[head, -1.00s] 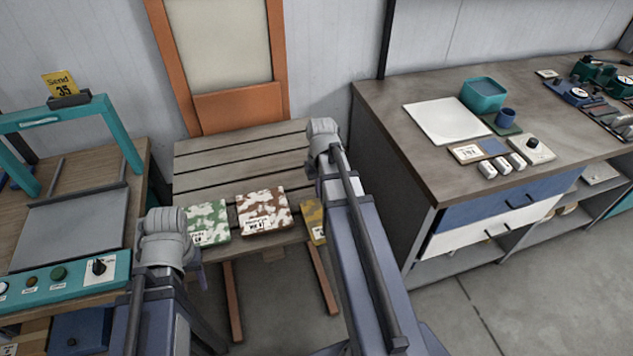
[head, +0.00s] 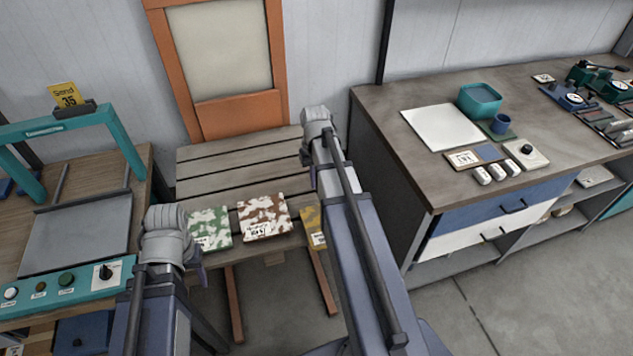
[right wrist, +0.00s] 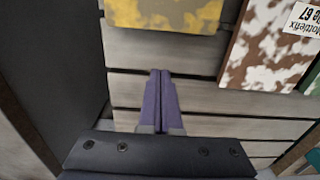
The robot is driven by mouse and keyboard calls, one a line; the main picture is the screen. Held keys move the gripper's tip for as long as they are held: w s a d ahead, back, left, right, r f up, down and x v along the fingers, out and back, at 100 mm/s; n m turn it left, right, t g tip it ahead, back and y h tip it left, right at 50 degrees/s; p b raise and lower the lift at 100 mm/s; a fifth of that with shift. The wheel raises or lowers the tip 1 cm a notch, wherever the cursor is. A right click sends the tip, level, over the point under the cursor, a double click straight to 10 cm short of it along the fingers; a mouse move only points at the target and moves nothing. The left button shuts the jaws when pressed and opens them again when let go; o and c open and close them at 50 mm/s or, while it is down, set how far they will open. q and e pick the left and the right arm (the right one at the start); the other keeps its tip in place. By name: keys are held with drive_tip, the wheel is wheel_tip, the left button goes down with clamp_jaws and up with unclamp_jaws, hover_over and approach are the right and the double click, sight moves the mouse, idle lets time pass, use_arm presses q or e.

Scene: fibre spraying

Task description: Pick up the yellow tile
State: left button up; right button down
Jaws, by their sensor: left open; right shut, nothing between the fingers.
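The yellow mottled tile (head: 311,219) lies on the slatted bench, at the right end of a row of tiles and partly hidden by my right arm. In the right wrist view the yellow tile (right wrist: 165,13) is at the top edge, cut off by the frame. My right gripper (right wrist: 160,72) is shut and empty, its purple fingertips over the slats, short of the tile in the picture. In the head view only a sliver of the right gripper shows beside its arm. My left gripper (head: 203,275) is open near the bench's front left, mostly hidden by its wrist.
A brown-white tile (head: 264,214) and a green-white tile (head: 209,229) lie left of the yellow one on the bench (head: 235,172). A workbench (head: 385,110) with drawers stands right. A teal-framed station (head: 75,240) stands left. The rear slats are clear.

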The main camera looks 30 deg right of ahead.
wheel_tip(320, 180, up, 6)
drive_tip(key=p, duration=0.5)
drive_tip(key=c, duration=1.4)
unclamp_jaws()
drive_tip(key=shift+a, duration=0.25)
drive_tip(key=shift+o, duration=1)
drive_tip(key=s+a+n, duration=0.3)
drive_tip(key=s+a, duration=0.1)
drive_tip(key=a, duration=1.1)
drive_tip(key=shift+a+h, duration=0.3)
drive_tip(key=s+a+n, duration=0.3)
drive_tip(key=s+a, duration=0.5)
drive_tip(key=a, duration=0.4)
drive_tip(key=shift+s+a+h, duration=0.25)
drive_tip(key=shift+s+h, duration=0.1)
drive_tip(key=shift+h, duration=0.05)
